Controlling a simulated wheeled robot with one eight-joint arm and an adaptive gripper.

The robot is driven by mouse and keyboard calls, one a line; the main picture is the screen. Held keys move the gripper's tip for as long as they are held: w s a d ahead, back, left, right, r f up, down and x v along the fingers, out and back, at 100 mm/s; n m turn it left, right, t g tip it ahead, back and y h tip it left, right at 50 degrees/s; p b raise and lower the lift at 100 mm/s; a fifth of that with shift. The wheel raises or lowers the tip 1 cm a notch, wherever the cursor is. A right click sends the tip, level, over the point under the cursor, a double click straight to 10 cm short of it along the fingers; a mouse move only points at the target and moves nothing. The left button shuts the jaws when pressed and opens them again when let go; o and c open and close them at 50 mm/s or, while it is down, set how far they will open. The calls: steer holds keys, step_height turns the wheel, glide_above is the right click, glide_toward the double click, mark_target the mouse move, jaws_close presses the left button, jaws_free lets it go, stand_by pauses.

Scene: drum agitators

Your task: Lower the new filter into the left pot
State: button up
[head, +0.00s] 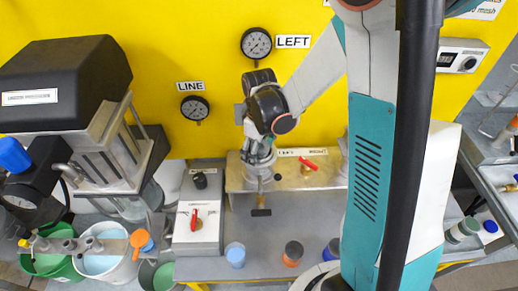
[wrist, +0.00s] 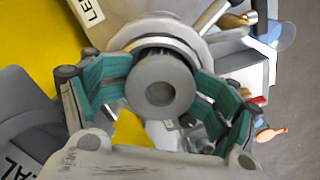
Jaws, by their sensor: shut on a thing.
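The new filter (wrist: 160,88) shows end-on in the wrist view as a grey round cap with a dark centre and a dark band behind it. My gripper (wrist: 163,76) is shut on it, one teal finger on each side. A pale round rim, which looks like the left pot (wrist: 150,28), shows just behind the filter. I cannot tell how far the filter is inside it. In the head view my wrist hangs over the left pot (head: 258,168), below the LEFT label (head: 293,41). The filter cannot be made out there.
A red valve handle (head: 308,164) stands right of the left pot. A grey box with a red lever (head: 194,218) stands left of it. Cups (head: 235,254) stand along the front of the bench. My arm hides the bench's right part.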

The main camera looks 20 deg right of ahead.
steer(key=o, duration=1.9)
steer(key=shift+w+d+r, duration=0.1)
steer(key=shift+r, duration=0.1)
steer(key=shift+r, duration=0.25)
step_height(320, 180, up, 11)
steer(key=shift+r, duration=0.15)
steer(key=shift+s, duration=0.2)
